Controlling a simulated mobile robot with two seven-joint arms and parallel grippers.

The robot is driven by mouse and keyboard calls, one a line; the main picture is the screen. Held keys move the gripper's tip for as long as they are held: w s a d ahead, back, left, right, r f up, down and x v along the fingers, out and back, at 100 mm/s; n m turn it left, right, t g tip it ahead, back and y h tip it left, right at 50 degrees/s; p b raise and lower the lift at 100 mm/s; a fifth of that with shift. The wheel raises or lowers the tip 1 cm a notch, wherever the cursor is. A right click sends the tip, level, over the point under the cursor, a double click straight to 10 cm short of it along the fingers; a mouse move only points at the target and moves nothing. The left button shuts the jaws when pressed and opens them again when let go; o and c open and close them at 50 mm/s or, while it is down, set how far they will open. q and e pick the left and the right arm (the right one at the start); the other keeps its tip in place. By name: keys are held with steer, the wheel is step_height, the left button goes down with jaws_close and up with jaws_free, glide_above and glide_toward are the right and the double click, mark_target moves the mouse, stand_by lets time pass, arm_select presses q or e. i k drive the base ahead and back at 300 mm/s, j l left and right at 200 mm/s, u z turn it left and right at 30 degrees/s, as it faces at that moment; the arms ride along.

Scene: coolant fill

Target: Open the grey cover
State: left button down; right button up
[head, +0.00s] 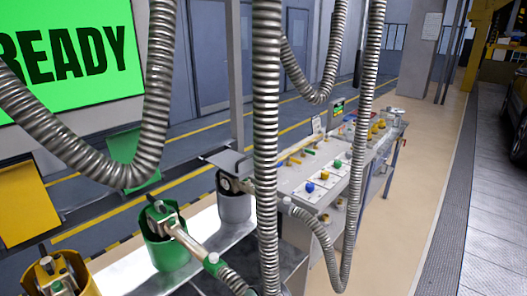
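The grey cover appears to be a flat grey plate (230,162) just above and behind the grey pot (235,208), near the middle of the head view. It looks nearly level. I cannot tell whether it touches the pot, and a hanging hose hides part of its right side. A grey nozzle end (226,183) shows at the pot's rim below the plate. Neither of my grippers is in view.
A green pot (168,250) holds a green-and-metal nozzle, with a green panel (133,160) behind. A yellow pot (88,275) and yellow panel (28,203) are left. Ribbed hoses (266,130) hang in front. A bench with coloured knobs (335,163) stands right.

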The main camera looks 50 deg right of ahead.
mark_target(242, 166)
steer(key=l+z, duration=0.1)
steer(key=l, duration=0.45)
steer(key=l+z, duration=0.1)
steer(key=l, duration=0.45)
steer(key=i+l+z, duration=0.1)
steer(key=l+z, duration=0.15)
steer(key=l, duration=0.85)
steer(key=l+z, duration=0.1)
steer(key=l, duration=1.05)
steer(key=k, duration=0.05)
